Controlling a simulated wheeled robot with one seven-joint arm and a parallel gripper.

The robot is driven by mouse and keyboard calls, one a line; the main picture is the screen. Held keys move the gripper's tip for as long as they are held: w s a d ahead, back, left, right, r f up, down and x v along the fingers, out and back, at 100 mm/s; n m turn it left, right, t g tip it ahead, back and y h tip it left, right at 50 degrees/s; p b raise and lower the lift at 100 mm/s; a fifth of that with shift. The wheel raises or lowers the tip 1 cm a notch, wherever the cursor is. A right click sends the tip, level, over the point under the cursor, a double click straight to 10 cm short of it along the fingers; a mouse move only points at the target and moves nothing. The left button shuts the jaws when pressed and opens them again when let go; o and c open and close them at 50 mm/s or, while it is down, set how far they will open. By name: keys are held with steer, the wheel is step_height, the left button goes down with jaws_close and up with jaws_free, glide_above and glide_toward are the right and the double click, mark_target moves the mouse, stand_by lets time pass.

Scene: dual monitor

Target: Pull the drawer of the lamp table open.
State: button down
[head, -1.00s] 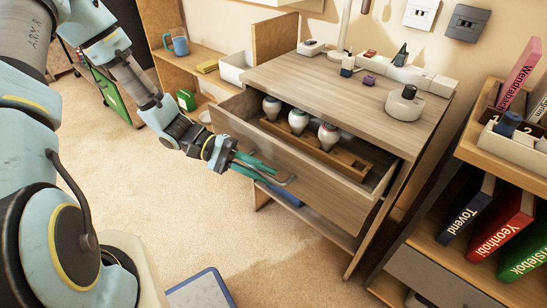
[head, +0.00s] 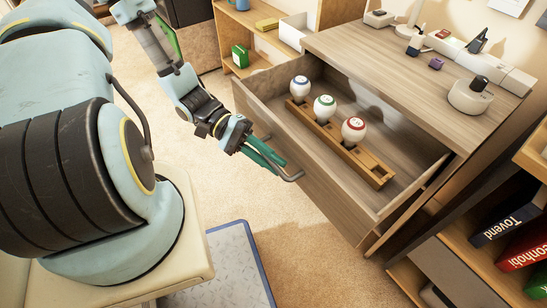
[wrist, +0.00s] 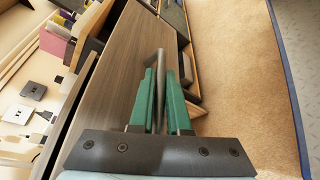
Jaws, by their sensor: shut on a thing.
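The lamp table (head: 410,50) stands at the right in the head view. Its drawer (head: 318,192) is pulled well out, and its inside is in plain view. A wooden rack (head: 375,172) in the drawer holds three white bulbs (head: 324,106) with coloured rings. My gripper (head: 277,165) is at the drawer's front, its green fingers around the metal handle (head: 292,177). In the wrist view the fingers (wrist: 166,85) are closed about the handle bar (wrist: 157,65). The exact contact on the handle is partly hidden by the fingers.
Small items and a white power strip (head: 490,62) lie on the tabletop. A shelf with books (head: 508,222) stands close at the right. A blue-edged mat (head: 225,270) lies on the carpet. Open carpet (head: 200,150) lies left of the drawer.

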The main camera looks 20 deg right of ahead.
steer(key=c, duration=0.9)
jaws_free()
steer(key=shift+w, duration=0.1)
steer(key=v, duration=1)
steer(key=shift+w+a+r, duration=0.2)
steer(key=shift+w+a, duration=0.05)
steer(key=shift+w, duration=0.05)
steer(key=w+a+r+n+t+y, duration=0.2)
steer(key=w+a+r+t+y, duration=0.2)
steer(key=a+r+t, duration=0.25)
steer(key=w+a+r+n+t+y, duration=0.2)
steer(key=w+a+r+t+y, duration=0.2)
steer(key=a+r+t+y, duration=0.25)
steer(key=shift+t+h, duration=0.8)
steer(key=shift+h, duration=0.15)
steer(key=r+p, duration=1.3)
steer(key=a+r+p, duration=0.1)
steer(key=r+p, duration=0.5)
steer(key=p, duration=0.1)
steer(key=shift+w+r, duration=0.2)
